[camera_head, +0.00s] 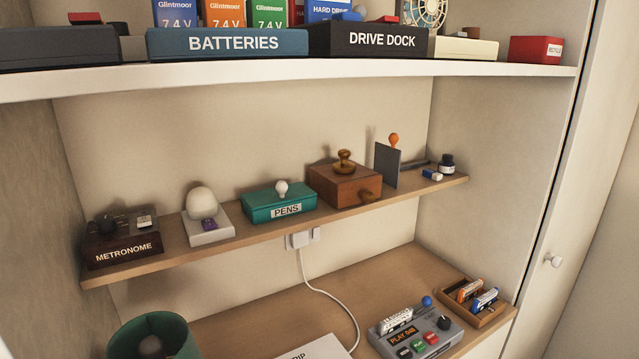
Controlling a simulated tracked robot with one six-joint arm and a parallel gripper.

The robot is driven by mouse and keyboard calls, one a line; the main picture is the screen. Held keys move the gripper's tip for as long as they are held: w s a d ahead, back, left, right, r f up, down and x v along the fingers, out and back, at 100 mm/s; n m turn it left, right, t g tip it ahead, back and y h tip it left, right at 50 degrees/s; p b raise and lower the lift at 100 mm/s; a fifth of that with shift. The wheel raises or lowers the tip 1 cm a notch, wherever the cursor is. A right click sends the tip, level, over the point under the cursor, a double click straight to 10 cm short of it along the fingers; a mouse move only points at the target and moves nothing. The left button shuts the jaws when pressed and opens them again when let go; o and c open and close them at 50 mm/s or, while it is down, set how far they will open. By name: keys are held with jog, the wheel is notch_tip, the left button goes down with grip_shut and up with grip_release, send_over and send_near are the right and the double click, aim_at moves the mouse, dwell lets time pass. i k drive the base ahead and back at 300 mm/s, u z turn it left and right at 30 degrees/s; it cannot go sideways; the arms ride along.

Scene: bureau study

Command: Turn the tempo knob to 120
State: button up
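The metronome (123,238) is a dark brown box with a white METRONOME label on its front. It stands at the left end of the middle wooden shelf. A dark round knob (104,224) sits on its top left, with a small pale tag (144,221) to the right of it. The knob's pointer and any scale are too small to read, so I cannot tell its setting. My gripper is not in view.
On the same shelf (240,231) stand a white-domed device (201,209), a teal PENS box (279,204) and a wooden box (344,186). A white upper shelf (300,70) overhangs. Below are a green lampshade-like object (178,329) and a grey player (416,337).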

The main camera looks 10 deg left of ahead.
aim_at(105, 225)
jog(key=u, duration=2.8)
jog(key=k, duration=0.1)
jog(key=u, duration=0.4)
